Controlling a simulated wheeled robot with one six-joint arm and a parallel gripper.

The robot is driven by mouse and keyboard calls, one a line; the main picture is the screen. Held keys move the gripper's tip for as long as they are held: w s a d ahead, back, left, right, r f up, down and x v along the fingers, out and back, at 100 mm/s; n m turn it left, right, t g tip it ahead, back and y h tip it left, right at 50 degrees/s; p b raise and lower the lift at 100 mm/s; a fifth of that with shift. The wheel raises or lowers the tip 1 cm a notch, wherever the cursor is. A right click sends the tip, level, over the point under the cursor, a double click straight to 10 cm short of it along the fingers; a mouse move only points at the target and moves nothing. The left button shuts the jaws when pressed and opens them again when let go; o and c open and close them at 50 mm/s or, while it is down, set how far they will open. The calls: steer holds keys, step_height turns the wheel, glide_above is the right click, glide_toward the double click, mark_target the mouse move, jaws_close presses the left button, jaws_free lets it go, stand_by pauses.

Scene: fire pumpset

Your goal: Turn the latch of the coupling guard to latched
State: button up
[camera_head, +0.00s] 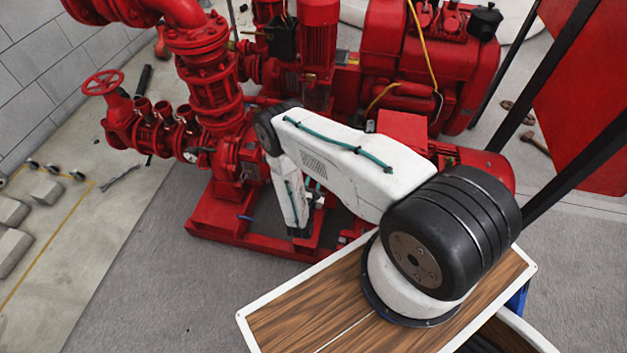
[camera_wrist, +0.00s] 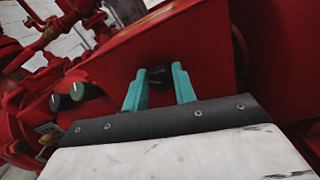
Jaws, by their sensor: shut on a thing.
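In the wrist view, the two teal fingers of my gripper (camera_wrist: 159,78) point at a red panel (camera_wrist: 215,50), which appears to be the coupling guard. A small dark part, apparently the latch (camera_wrist: 157,75), sits between the fingertips, and my gripper is shut on it. The fingers hide much of it, so I cannot tell its turn angle. In the head view, my arm reaches down to the red pumpset (camera_head: 240,215), and its links hide the fingertips and latch.
Red pipes and a valve handwheel (camera_head: 103,83) are at the left of the head view. Grey floor (camera_head: 130,260) is clear in front of the pump base.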

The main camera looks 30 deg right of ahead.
steer(key=m, duration=0.5)
steer(key=shift+m, duration=0.3)
steer(key=m, duration=0.5)
steer(key=shift+s+f, duration=0.1)
steer(key=shift+f, duration=0.05)
steer(key=shift+m, duration=0.3)
steer(key=o, duration=1)
steer(key=v, duration=0.7)
steer(key=shift+s+a, duration=0.3)
